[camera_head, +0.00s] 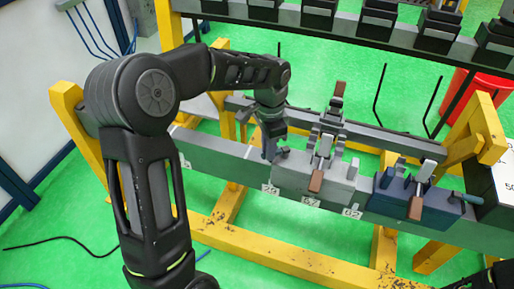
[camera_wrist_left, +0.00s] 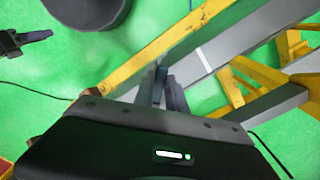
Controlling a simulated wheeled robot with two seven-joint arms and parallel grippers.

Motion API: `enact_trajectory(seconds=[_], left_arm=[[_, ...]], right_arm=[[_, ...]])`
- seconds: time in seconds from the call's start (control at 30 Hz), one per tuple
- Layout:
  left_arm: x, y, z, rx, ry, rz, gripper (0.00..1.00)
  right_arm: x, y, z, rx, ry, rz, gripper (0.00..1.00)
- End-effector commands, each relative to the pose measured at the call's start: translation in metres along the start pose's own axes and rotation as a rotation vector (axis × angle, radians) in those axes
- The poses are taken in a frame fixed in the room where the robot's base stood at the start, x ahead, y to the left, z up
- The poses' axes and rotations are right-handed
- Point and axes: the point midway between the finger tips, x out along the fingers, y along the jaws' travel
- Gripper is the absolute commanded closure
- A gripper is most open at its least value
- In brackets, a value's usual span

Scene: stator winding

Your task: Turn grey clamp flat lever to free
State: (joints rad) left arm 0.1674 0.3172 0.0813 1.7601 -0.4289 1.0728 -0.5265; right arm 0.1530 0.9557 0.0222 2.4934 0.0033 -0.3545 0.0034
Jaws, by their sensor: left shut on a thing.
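The grey clamp (camera_head: 290,178) sits on the long grey rail, with a brown-tipped handle (camera_head: 316,181) at its middle. Its flat lever is at the left end, mostly hidden by my gripper. My left gripper (camera_head: 272,151) reaches down to that left end and is shut on the flat lever. In the left wrist view the fingers (camera_wrist_left: 164,92) point away close together, and what lies between them is hard to make out.
A blue clamp (camera_head: 384,196) with a brown-tipped handle stands right of the grey one. Yellow frame beams (camera_head: 262,244) carry the grey rail (camera_head: 225,166). Dark upright rods (camera_head: 379,92) and a rack of dark blocks (camera_head: 376,22) stand behind. A red bin (camera_head: 490,84) is at the right.

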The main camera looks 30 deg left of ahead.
Motion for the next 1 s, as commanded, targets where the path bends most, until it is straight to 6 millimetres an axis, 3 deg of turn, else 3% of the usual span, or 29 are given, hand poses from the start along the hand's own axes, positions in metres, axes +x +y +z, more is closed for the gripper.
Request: enact_trajectory(seconds=[0.6,1.0], left_arm=[[0.000,0.030,-0.012,-0.575,0.002,0.000,1.00],[0.000,0.040,-0.019,-0.821,0.001,-0.001,1.00]], right_arm=[[0.020,0.006,-0.003,-0.005,0.006,-0.006,0.64],[0.024,0.007,-0.003,-0.005,0.007,-0.007,0.64]])
